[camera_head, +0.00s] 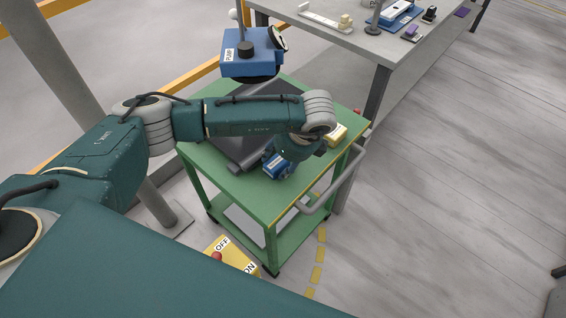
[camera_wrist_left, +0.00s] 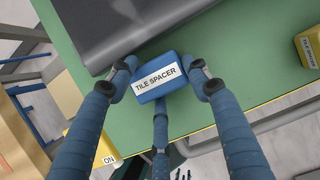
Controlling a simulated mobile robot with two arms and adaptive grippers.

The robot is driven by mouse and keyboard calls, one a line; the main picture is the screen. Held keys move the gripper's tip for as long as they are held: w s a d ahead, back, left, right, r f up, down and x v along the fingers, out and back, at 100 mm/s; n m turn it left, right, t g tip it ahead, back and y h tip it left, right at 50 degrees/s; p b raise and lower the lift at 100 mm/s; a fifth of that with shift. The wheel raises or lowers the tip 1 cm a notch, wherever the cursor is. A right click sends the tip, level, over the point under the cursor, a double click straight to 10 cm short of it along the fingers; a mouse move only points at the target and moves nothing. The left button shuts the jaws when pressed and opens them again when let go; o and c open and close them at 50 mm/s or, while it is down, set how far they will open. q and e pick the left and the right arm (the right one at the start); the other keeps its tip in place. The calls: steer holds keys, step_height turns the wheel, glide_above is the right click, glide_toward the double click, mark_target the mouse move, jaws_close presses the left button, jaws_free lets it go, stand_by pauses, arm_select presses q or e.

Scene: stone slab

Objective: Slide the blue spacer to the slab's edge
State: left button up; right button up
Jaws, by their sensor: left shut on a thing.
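The blue spacer (camera_wrist_left: 157,87), a block with a white TILE SPACER label, sits between the fingers of my left gripper (camera_wrist_left: 160,84) in the left wrist view. The fingers are shut on it from both sides, with a third finger below. In the head view the blue spacer (camera_head: 276,166) shows partly under my left gripper (camera_head: 283,163). The dark slab (camera_wrist_left: 110,30) lies on the green cart top (camera_wrist_left: 235,75), and the spacer is at its near edge. My arm hides part of the slab (camera_head: 235,152) in the head view.
A yellow block (camera_head: 336,134) stands right of my gripper on the cart. A blue pump (camera_head: 250,55) is at the cart's back. A handle (camera_head: 330,190) runs along the right side. A grey workbench (camera_head: 340,42) with several items stands behind.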

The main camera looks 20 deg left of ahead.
arm_select(q)
steer(key=shift+w+a, duration=0.2)
steer(key=shift+a, duration=0.3)
steer(key=shift+w+a, duration=0.15)
steer(key=shift+a, duration=0.3)
steer(key=o, duration=1.3)
steer(key=shift+c, duration=0.2)
steer(key=shift+d, duration=0.1)
steer(key=v, duration=1.2)
